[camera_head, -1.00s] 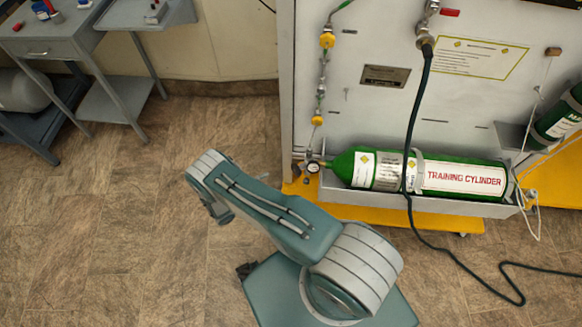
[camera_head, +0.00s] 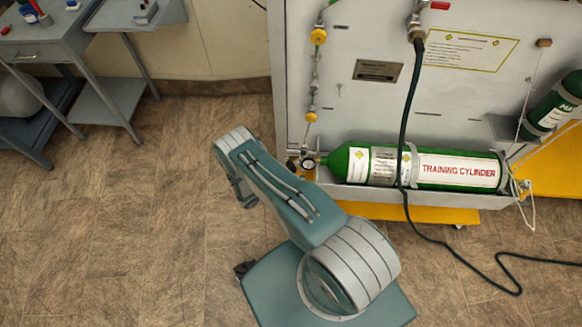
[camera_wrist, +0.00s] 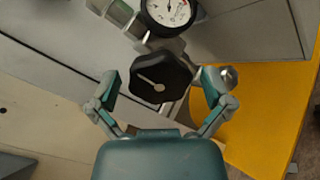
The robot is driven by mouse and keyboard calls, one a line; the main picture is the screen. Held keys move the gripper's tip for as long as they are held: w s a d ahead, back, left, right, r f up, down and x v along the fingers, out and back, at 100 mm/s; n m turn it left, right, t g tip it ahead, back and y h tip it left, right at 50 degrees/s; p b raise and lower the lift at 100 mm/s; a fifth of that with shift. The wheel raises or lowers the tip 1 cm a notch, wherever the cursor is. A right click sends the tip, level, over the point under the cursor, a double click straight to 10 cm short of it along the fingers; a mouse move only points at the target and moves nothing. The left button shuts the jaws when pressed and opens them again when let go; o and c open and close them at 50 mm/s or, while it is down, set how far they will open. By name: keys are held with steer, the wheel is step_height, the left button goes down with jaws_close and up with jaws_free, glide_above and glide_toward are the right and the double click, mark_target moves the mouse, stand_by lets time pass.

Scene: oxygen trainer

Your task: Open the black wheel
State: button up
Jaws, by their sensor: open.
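The black wheel (camera_wrist: 160,77) is a dark, faceted knob with a pale pointer mark on its face. In the wrist view it sits between the two open fingers of my gripper (camera_wrist: 160,90), with a visible gap on each side. A round pressure gauge (camera_wrist: 168,10) is just above it. In the head view the gauge (camera_head: 308,163) shows at the valve end of the green training cylinder (camera_head: 420,167).
The cylinder lies in a grey tray (camera_head: 440,198) on a panel (camera_head: 450,100) above a yellow base (camera_head: 425,214). A dark hose (camera_head: 405,120) hangs down the panel and runs over the floor. A grey cart (camera_head: 50,50) stands at the upper left. The tiled floor at left is clear.

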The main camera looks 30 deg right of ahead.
steer(key=c, duration=1.1)
steer(key=shift+o, duration=0.2)
